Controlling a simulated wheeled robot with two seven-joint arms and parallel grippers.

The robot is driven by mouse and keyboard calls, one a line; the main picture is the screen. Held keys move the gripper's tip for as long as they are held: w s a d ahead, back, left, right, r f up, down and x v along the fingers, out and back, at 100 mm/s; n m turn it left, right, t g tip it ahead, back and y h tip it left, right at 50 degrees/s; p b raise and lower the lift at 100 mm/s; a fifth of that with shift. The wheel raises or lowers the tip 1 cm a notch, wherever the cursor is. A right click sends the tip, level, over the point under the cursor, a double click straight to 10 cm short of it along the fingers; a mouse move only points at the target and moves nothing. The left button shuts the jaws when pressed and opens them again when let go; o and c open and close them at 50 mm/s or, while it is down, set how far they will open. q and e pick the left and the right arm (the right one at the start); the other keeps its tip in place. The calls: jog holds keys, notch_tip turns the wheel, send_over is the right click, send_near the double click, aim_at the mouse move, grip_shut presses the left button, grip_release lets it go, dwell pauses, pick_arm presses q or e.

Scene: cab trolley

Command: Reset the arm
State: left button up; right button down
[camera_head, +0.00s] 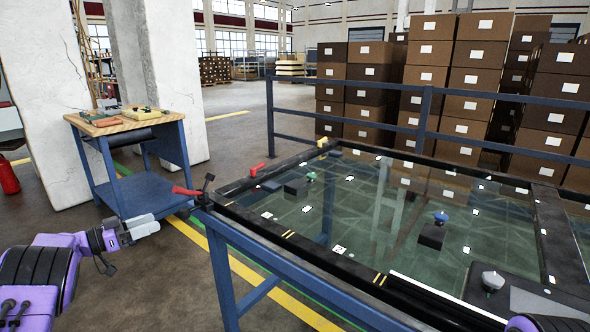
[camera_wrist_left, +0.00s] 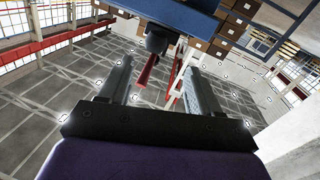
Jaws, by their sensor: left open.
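My left arm, purple and black, comes in from the left. Its grey left gripper (camera_head: 152,225) is held in the air left of the dark-framed glass table (camera_head: 285,248), just below and left of a red-handled clamp (camera_head: 186,191) at the table's corner. The gripper looks empty and apart from the table. In the left wrist view the two fingers (camera_wrist_left: 160,80) stand apart with nothing between them; a red handle (camera_wrist_left: 146,70) shows beyond them. A piece of my right arm shows at the bottom right; its gripper is out of view.
A blue trolley (camera_head: 150,196) with a wooden top stands behind my left gripper. A blue railing (camera_head: 426,110) runs behind the glass table, with stacked brown boxes (camera_head: 477,80) beyond. A white pillar (camera_head: 48,95) and a red cylinder (camera_head: 8,177) are at the left. Floor between trolley and table is clear.

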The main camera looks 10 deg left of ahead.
pick_arm(q)
notch_tip(320, 180, down, 8)
jog(key=a+n+t+y+p, duration=0.1)
jog(key=a+n+t+y, duration=0.1)
jog(key=n+t+y, duration=0.35)
jog(key=s+d+f+n+g+y+p, duration=0.2)
jog(key=s+d+f+n+g+y, duration=0.25)
jog(key=s+f, duration=0.3)
jog(key=s+d+f+n+g+y+p, duration=0.2)
jog(key=s+d+f+n+g+y, duration=0.1)
jog(key=s+d+f+y, duration=0.4)
jog(key=s+d+f+g+h+p, duration=0.1)
jog(key=s+d+g+p, duration=0.2)
jog(key=s+d, duration=0.4)
jog(key=s+d+f+g+h+p, duration=0.1)
jog(key=s+d+g, duration=0.5)
jog(key=s, duration=1.3)
jog(key=shift+s+d+h+p, duration=0.3)
jog(key=shift+d+p, duration=0.05)
jog(key=shift+p, duration=0.55)
